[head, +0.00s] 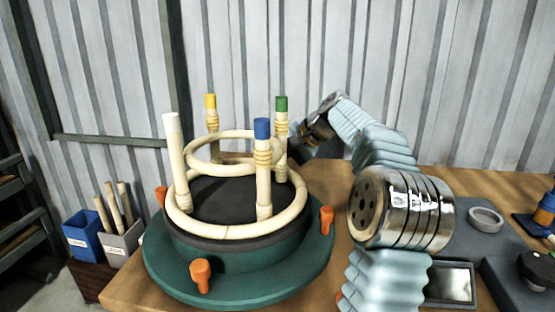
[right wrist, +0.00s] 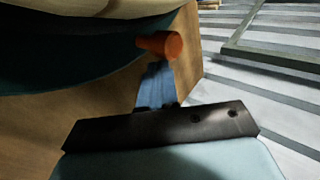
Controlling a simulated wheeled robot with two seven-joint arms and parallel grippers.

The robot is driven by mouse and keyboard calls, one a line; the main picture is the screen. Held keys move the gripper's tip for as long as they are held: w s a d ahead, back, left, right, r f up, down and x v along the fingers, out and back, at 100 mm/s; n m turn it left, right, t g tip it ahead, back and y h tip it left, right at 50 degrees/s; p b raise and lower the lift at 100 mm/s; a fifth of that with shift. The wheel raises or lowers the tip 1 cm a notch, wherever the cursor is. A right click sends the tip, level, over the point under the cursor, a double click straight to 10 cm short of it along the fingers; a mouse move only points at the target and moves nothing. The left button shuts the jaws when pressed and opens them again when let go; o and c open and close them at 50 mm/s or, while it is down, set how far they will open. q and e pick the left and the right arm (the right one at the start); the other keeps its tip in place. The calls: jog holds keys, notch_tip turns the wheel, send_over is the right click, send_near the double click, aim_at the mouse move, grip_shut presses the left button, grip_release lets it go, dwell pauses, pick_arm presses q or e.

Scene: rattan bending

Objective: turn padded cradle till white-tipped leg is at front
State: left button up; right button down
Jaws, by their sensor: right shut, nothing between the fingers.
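The padded cradle (head: 245,252) is a round dark-green turntable with a black pad and orange pegs on its rim. A rattan frame (head: 232,231) with two rings stands upright on it. Its white-tipped leg (head: 173,135) is at the left, the blue-tipped leg (head: 262,150) at front right, the yellow-tipped leg (head: 211,110) at back left and the green-tipped leg (head: 281,115) at back right. My right gripper (head: 296,154) is behind the cradle's right side, partly hidden. In the right wrist view its fingers (right wrist: 156,82) are shut and empty, close beside an orange peg (right wrist: 162,45); contact is unclear.
Orange pegs show at the front (head: 201,276), right (head: 327,219) and left (head: 161,196) of the rim. A blue bin (head: 82,235) and a grey bin (head: 121,242) with sticks stand at left. A tape-like ring (head: 486,219) and a tray (head: 451,282) lie at right.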

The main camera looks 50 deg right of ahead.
dwell(0.5)
jog(key=v, duration=1.3)
jog(key=s+a+r+n+h+b, duration=0.2)
jog(key=s+a+n+b, duration=0.45)
jog(key=s+n, duration=0.4)
jog(key=s+a+f+n+g+h+b, duration=0.1)
jog(key=s+a+n+h+b, duration=0.1)
jog(key=s+a+n, duration=0.4)
jog(key=s+a+f+n+h+b, duration=0.1)
jog(key=s+a+f+n+b, duration=0.2)
jog(key=s+a, duration=0.45)
jog(key=shift+n, duration=0.35)
jog(key=b+x, duration=0.1)
jog(key=x, duration=0.4)
jog(key=b+x, duration=0.1)
jog(key=x, duration=0.2)
jog(key=shift+s+d+b, duration=0.15)
jog(key=shift+d+b, duration=0.15)
jog(key=shift+d, duration=0.1)
pick_arm(q)
notch_tip(320, 180, down, 13)
jog(key=a, duration=0.2)
jog(key=shift+w+f+p, duration=0.15)
jog(key=shift+w+p, duration=0.15)
jog(key=shift+w, duration=0.1)
pick_arm(e)
jog(key=shift+w+d+r, duration=0.15)
jog(key=shift+w+d, duration=1.2)
jog(key=shift+d, duration=0.2)
